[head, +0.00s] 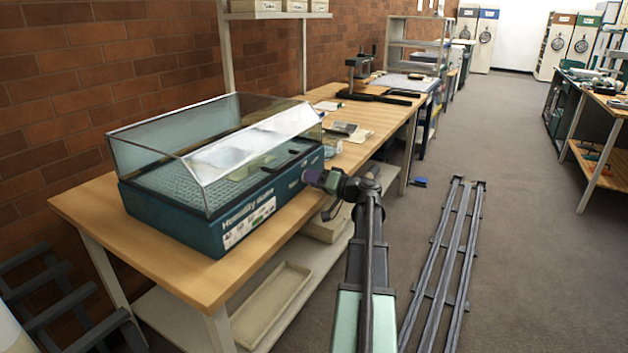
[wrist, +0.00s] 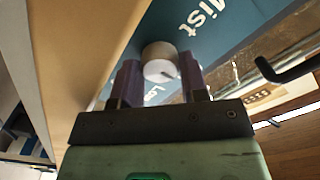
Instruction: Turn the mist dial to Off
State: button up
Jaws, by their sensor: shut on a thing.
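The humidity dome (head: 215,165) is a teal base with a clear, slanted cover and stands on the wooden bench. The mist dial (wrist: 159,62) is a round, pale knob on the teal panel, below the word "Mist" in the wrist view. My gripper (wrist: 160,80) is shut on the dial, with one purple finger on each side. In the head view my gripper (head: 314,178) is at the right end of the dome's front and hides the dial.
The wooden bench (head: 160,262) runs back along the brick wall. A black handle (wrist: 285,70) sticks out near the dial in the wrist view. A shallow tray (head: 272,300) lies on the lower shelf. Floor rails (head: 445,250) lie to the right, with open carpet beyond.

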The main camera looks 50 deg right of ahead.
jog(key=o, duration=0.9)
jog(key=shift+o, duration=0.2)
jog(key=shift+s, duration=0.1)
